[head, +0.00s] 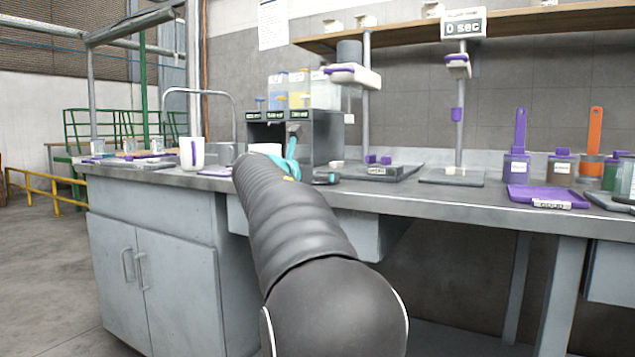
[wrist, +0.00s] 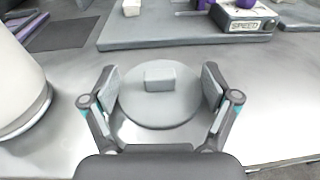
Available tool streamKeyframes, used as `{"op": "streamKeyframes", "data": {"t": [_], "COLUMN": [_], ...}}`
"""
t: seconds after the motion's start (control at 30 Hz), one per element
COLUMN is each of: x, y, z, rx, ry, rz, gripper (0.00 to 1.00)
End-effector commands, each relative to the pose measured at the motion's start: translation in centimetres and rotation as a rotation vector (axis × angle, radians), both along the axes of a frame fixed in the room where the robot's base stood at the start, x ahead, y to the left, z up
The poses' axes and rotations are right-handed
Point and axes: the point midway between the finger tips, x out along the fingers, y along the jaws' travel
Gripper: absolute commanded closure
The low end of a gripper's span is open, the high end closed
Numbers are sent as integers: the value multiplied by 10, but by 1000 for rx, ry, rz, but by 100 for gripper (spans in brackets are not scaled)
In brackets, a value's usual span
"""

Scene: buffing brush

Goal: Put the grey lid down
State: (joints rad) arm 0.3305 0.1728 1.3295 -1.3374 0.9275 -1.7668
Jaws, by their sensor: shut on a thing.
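The grey lid (wrist: 158,108) is a round disc with a small block-shaped knob on top, seen in the wrist view. My gripper (wrist: 160,92) has one finger at each side of the lid, its pads against the rim. The lid looks level, over the metal bench top (wrist: 270,105). I cannot tell whether it touches the bench. In the head view my arm hides the lid and most of the gripper; only a teal part of the gripper (head: 291,150) shows.
A white rounded container (wrist: 20,85) stands close on the left in the wrist view. A grey base plate with a SPEED label (wrist: 150,35) lies beyond the lid. A white cup (head: 192,154) stands by the sink. Bare bench lies right of the lid.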

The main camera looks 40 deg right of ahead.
Motion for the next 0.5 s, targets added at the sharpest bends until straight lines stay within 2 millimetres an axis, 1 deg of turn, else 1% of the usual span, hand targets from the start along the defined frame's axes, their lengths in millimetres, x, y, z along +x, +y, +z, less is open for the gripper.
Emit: {"op": "streamKeyframes", "data": {"t": [0.23, 0.27, 0.3, 0.5], "x": [0, 0, 0, 0], "y": [0, 0, 0, 0], "z": [0, -1, 0, 0], "rx": [1, 1, 1, 1], "ry": [0, 0, -1, 0], "rz": [0, 0, 0, 0], "gripper": [31, 11, 1, 0]}}
